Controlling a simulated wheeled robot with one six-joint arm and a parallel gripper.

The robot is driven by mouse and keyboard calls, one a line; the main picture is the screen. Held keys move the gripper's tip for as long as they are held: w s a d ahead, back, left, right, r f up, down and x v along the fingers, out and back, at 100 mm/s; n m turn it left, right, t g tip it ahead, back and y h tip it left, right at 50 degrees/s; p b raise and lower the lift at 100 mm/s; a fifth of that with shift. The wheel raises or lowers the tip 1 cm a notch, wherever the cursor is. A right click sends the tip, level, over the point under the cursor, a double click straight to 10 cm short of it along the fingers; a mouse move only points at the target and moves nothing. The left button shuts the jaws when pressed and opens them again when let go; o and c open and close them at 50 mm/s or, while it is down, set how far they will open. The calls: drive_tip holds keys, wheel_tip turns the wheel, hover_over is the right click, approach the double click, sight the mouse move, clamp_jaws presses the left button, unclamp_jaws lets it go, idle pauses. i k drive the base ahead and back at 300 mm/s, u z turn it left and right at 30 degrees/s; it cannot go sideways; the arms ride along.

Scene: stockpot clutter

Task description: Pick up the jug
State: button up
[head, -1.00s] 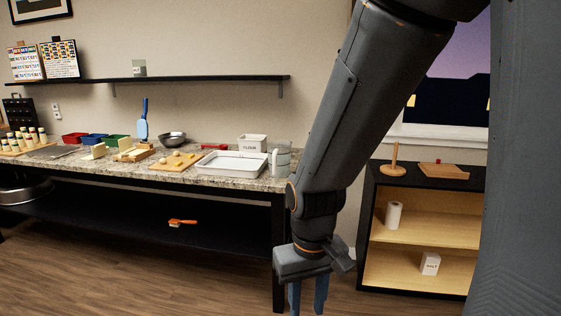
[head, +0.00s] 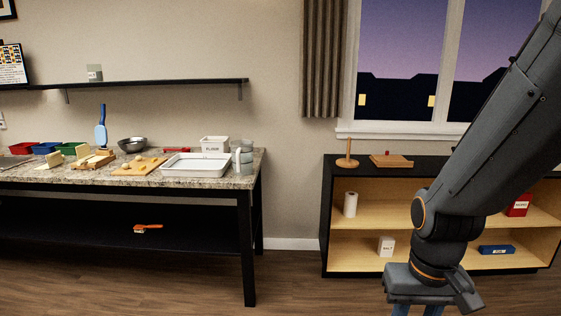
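The jug (head: 245,158) is a clear, greyish measuring jug. It stands upright at the right end of the granite-topped table (head: 110,176), just right of a white tray. My gripper (head: 418,309) hangs low at the right, in front of the shelf unit and well away from the jug. It points down, and its blue-grey fingers are cut off by the bottom edge of the picture. The finger parts in view stand apart with nothing seen between them; the tips are hidden.
A cutting board (head: 139,166) lies further left. A wooden shelf unit (head: 337,228) stands at the right under the window. Bare floor (head: 285,275) lies between table and shelf unit.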

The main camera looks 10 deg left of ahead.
sight(242, 150)
drive_tip(key=z, duration=0.7)
drive_tip(key=i, duration=1.35)
drive_tip(key=u, duration=0.45)
drive_tip(key=i, duration=0.6)
drive_tip(key=u, duration=1.05)
drive_tip(key=i, duration=0.7)
drive_tip(key=u, duration=0.05)
